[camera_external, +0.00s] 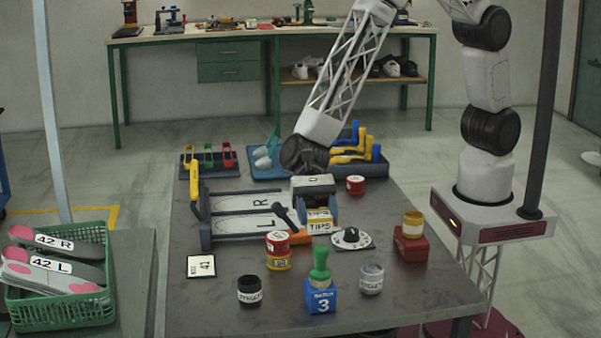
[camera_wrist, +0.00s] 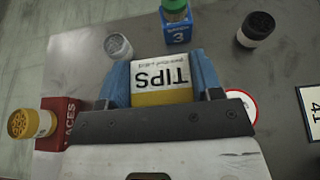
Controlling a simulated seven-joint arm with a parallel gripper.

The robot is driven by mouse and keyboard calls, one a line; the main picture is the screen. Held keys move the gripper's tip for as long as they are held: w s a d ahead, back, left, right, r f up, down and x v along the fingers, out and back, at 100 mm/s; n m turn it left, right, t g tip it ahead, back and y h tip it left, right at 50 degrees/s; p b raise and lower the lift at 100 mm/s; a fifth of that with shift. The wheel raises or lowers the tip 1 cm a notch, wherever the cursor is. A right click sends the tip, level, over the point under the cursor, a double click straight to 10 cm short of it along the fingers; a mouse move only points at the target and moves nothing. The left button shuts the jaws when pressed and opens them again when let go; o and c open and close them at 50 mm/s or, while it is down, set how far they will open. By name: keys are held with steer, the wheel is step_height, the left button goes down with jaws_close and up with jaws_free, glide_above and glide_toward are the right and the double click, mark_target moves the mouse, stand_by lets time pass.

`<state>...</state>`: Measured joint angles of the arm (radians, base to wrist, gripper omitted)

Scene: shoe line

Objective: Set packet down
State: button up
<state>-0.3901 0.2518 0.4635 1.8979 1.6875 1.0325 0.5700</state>
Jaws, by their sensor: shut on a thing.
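The packet is a white and yellow block marked TIPS (camera_external: 320,222), above the middle of the grey table. It also shows upside down in the wrist view (camera_wrist: 160,80). My gripper (camera_external: 318,209) points down and its blue fingers are shut on the packet's two sides; they flank it in the wrist view (camera_wrist: 161,72). Whether the packet's underside touches the table I cannot tell. The part of the packet between the fingers is partly hidden by my gripper.
A stack of red and yellow tins (camera_external: 278,262) stands left of the packet, a round dial (camera_external: 351,239) to its right. The L/R board (camera_external: 248,228) lies behind left. A red box (camera_external: 410,248), stamp block (camera_external: 320,299) and pots (camera_external: 249,291) stand around. Bare table shows front right.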

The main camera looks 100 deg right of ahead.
steer(key=w+a+r+m+t+h, duration=0.1)
steer(key=w+m+t, duration=0.3)
steer(key=w, duration=2.2)
steer(key=shift+w+m+t, duration=0.25)
steer(key=shift+m+t, duration=0.15)
steer(key=shift+t, duration=0.2)
steer(key=shift+f, duration=3.05)
steer(key=shift+f, duration=1.85)
steer(key=shift+f, duration=0.4)
steer(key=o, duration=1)
